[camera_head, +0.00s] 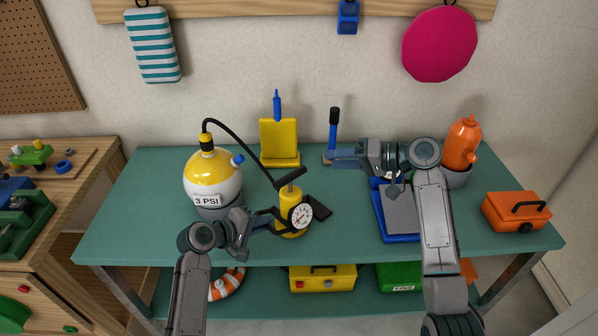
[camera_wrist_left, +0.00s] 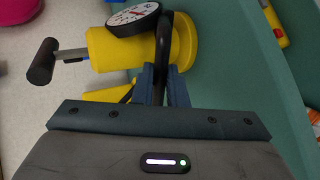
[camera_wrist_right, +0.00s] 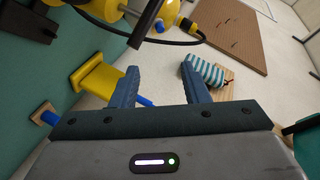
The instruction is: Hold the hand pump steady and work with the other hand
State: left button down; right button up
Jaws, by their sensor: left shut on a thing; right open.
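The yellow hand pump (camera_head: 291,215) stands on the green bench with a round white gauge (camera_head: 300,215) and a black T-handle (camera_head: 290,178) on top. It also shows in the left wrist view (camera_wrist_left: 120,50). My left gripper (camera_head: 272,218) is shut on a black bar (camera_wrist_left: 162,50) at the pump's side. A black hose (camera_head: 240,137) arcs between the yellow-and-white ball (camera_head: 212,177), labelled 3 PSI, and the pump; its pump end is unclear. My right gripper (camera_head: 333,157) is open and empty, right of the T-handle and apart from it; its fingers (camera_wrist_right: 157,85) are spread.
A yellow stand with a blue tool (camera_head: 279,140) and an upright blue-handled tool (camera_head: 333,130) stand at the back. A blue tray (camera_head: 398,237), orange bottle (camera_head: 462,143) and orange toolbox (camera_head: 516,211) are at right.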

aim_at(302, 173)
notch_tip(302, 173, down, 5)
jog(key=s+m+t, duration=0.2)
jog(key=m, duration=0.6)
jog(key=x, duration=1.1)
jog(key=shift+w+a+r, duration=0.1)
jog(key=shift+w+r, duration=0.1)
jog(key=shift+w, duration=0.1)
jog(key=shift+c, duration=0.2)
